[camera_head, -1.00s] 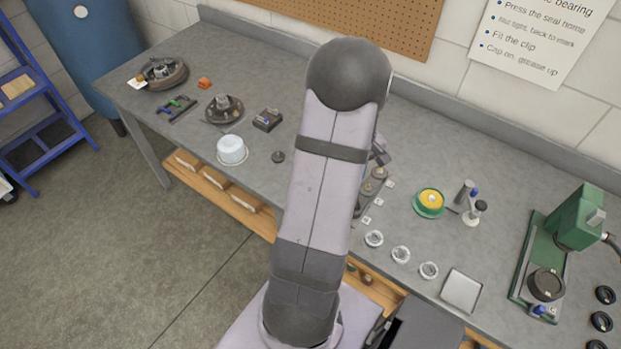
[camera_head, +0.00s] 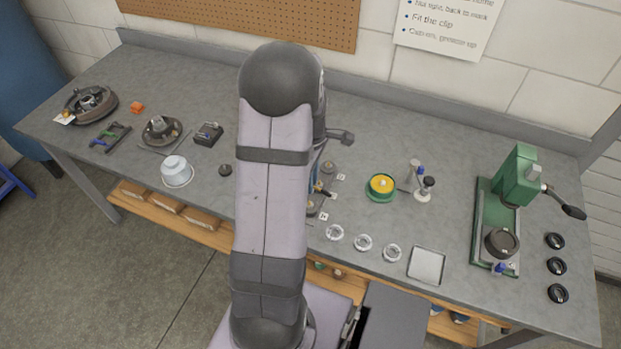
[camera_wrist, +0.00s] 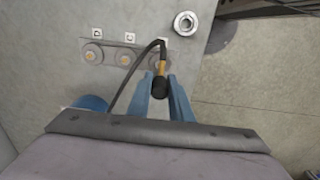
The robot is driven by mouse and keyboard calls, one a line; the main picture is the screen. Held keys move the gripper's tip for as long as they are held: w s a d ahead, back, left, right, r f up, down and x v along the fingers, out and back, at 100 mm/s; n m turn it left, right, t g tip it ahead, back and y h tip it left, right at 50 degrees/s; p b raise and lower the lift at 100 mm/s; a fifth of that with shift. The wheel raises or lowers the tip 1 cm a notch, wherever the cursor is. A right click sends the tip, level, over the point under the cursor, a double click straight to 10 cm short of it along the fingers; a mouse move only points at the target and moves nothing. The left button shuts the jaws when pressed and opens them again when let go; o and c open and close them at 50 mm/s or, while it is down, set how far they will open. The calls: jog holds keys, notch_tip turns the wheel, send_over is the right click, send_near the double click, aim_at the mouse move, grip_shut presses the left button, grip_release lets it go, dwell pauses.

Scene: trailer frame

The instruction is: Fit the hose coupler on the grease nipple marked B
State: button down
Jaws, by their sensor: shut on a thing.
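In the wrist view my gripper (camera_wrist: 161,94) has its blue fingers shut on the hose coupler (camera_wrist: 162,70), which has a brass body and a black end. The black hose (camera_wrist: 134,66) curves from its upper end down to the left. Just beyond is a metal strip with round nipples; the tags D (camera_wrist: 97,32) and C (camera_wrist: 130,37) are readable. The nipple marked B cannot be made out; the coupler and fingers cover that side. Whether the coupler touches a nipple cannot be told. In the head view my arm hides most of the gripper; tags (camera_head: 323,216) show beside it.
A white tub (camera_head: 176,171) stands left. One ring-like part (camera_wrist: 186,23) shows near the strip in the wrist view.

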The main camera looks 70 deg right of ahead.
jog(key=shift+f+b, duration=1.45)
jog(key=shift+f, duration=0.8)
jog(key=shift+f, duration=0.9)
dwell(2.2)
jog(key=c, duration=1.1)
grip_release()
jog(key=shift+r, duration=0.1)
jog(key=shift+r+p, duration=2.85)
jog(key=shift+r, duration=0.55)
